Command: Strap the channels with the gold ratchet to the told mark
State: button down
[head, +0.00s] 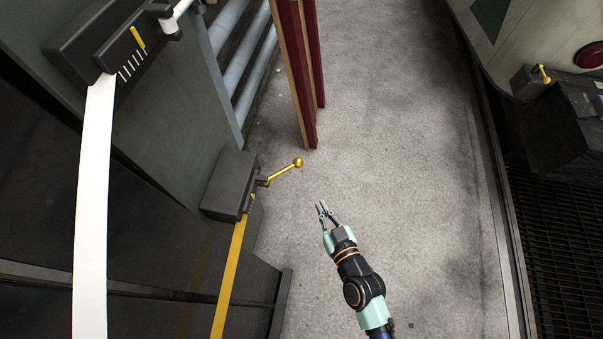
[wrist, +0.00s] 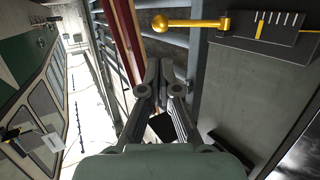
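The gold ratchet's dark box (head: 228,185) is fixed at the left wall in the head view, with a yellow strap (head: 230,275) running down from it. Its gold crank handle (head: 282,173) ends in a ball and points right. In the wrist view, the handle (wrist: 190,24) points left from the box, and a yellow pointer (wrist: 261,26) stands among white scale marks (wrist: 280,18). My gripper (head: 323,208) is empty, below and right of the handle, not touching it. Its fingers (wrist: 158,68) look slightly apart. I cannot tell for certain which parts are the channels.
Another dark ratchet box (head: 105,40) with a white strap (head: 93,200) is at upper left. Red posts (head: 300,75) and grey rails (head: 245,65) stand behind. A smaller gold lever (head: 543,73) is on the vehicle at right. The concrete floor (head: 400,130) between is clear.

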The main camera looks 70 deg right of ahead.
aim_at(300, 167)
jog(key=x, duration=1.4)
jog(key=shift+b, duration=0.35)
jog(key=shift+w+f, duration=0.1)
jog(key=shift+w, duration=0.05)
